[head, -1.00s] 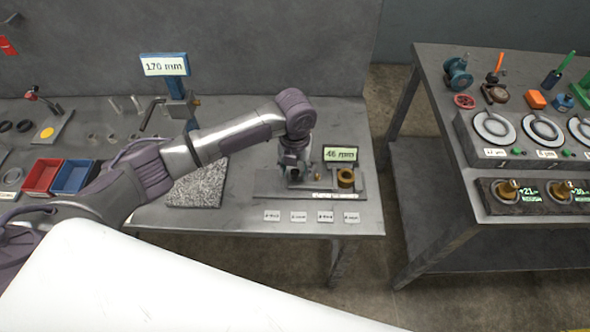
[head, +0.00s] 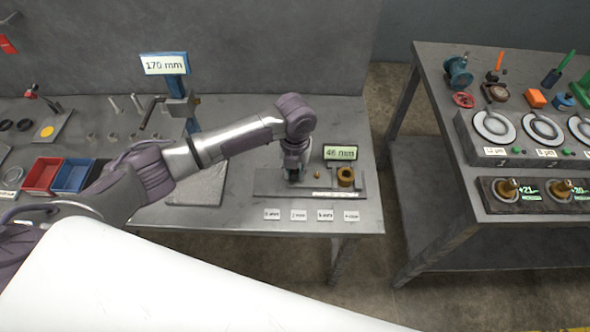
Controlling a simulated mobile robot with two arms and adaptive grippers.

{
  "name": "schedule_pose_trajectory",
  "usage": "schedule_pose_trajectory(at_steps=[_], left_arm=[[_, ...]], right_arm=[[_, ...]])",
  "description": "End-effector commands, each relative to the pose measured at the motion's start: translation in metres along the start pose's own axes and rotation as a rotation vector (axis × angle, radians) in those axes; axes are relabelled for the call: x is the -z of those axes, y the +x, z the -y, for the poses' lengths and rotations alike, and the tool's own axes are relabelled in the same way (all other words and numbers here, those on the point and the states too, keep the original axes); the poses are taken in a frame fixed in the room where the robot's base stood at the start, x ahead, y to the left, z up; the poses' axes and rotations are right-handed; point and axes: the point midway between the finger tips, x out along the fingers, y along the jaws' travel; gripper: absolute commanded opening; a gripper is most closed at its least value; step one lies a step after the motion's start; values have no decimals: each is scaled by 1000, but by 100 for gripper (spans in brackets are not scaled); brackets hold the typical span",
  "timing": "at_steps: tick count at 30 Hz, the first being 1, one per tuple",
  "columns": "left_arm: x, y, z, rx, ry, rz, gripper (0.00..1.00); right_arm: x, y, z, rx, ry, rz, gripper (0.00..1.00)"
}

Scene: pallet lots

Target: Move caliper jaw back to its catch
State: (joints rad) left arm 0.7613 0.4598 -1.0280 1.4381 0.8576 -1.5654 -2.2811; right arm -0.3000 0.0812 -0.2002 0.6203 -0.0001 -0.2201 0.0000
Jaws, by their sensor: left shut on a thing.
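The caliper (head: 265,183) is a grey base plate near the front right of the left bench. A brass ring (head: 346,176) stands at its right end, with a small brass peg (head: 317,175) to the left of it. A green-lit display (head: 340,153) behind it reads about 46 mm. The catch cannot be made out. My right gripper is out of view.
A post with a 170 mm display (head: 165,64) stands behind my arm. Red (head: 43,174) and blue (head: 73,175) bins sit at the left. Small labelled tiles (head: 298,214) line the bench front. A second bench (head: 520,203) with gauges stands right, across a floor gap.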

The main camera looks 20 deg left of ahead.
Motion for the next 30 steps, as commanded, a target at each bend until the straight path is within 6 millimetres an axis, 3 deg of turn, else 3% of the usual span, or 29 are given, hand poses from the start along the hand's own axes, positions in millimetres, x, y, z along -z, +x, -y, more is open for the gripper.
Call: schedule_pose_trajectory(at_steps=[3,11,21,22,24,26,30], left_arm=[[1,-2,-8,-2,-3,-1,0],[10,-3,-54,-8,-5,-3,0],[10,0,-61,-9,-5,-1,0],[10,0,-62,-9,-5,-1,28],[10,0,-62,-10,-6,-1,40],[10,0,-61,-8,-5,-1,50],[10,0,-59,-5,-3,-1,52]], right_arm=[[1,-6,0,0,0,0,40],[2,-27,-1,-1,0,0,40],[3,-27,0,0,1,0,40],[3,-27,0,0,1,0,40],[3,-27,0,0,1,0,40],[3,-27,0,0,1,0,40],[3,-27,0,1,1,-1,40]])
